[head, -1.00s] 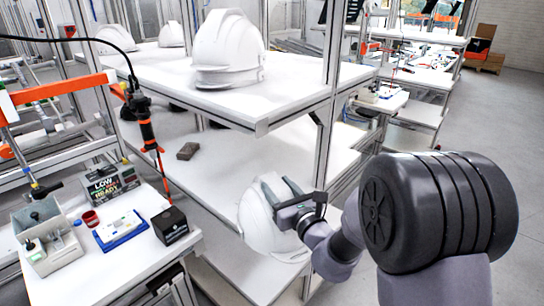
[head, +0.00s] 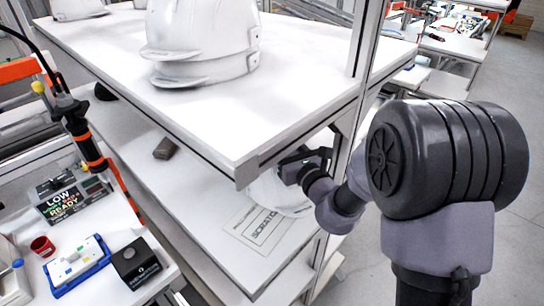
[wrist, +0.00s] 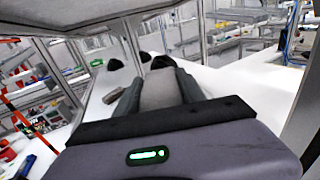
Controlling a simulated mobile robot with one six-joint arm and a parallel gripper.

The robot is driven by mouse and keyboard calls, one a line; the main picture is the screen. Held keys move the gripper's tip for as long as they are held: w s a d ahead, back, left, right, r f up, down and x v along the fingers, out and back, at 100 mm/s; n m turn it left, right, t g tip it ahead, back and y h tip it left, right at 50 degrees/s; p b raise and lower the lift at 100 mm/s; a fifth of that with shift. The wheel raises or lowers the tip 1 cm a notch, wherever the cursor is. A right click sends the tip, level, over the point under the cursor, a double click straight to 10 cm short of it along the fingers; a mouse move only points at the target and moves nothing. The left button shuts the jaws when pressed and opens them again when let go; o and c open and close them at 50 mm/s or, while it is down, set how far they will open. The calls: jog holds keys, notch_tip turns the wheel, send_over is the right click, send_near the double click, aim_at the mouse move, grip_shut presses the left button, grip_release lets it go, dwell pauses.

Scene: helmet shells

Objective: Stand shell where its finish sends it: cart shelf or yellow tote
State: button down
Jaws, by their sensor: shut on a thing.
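A white helmet shell (head: 278,194) hangs at my gripper (head: 290,168), just over the front right end of the middle shelf (head: 200,205). The upper shelf's corner hides its top. My gripper is shut on the shell; the fingertips are mostly hidden in the head view. In the wrist view my gripper (wrist: 160,88) reaches in under the upper shelf, with a grey surface between the fingers. I cannot tell whether the shell touches the shelf. No yellow tote is in view.
The upper shelf (head: 290,95) carries stacked white shells (head: 203,45) and overhangs close above my gripper. A metal post (head: 365,50) stands at its right. A dark block (head: 165,148) lies farther back on the middle shelf. A side bench (head: 110,285) holds a sign and small items.

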jog(key=w+a+f+b, duration=0.1)
jog(key=w+f, duration=0.1)
jog(key=w, duration=0.6)
jog(key=w+a+f+b, duration=0.1)
jog(key=w+f, duration=0.2)
jog(key=w, duration=0.4)
jog(key=shift+w+a+b, duration=0.35)
jog(key=shift+b, duration=0.05)
jog(key=c, duration=0.7)
grip_release()
jog(key=shift+f, duration=0.1)
jog(key=v, duration=0.4)
jog(key=p+v, duration=0.1)
jog(key=v, duration=0.2)
jog(key=shift+r, duration=0.25)
jog(key=shift+s+d, duration=0.15)
jog(key=shift+s, duration=0.05)
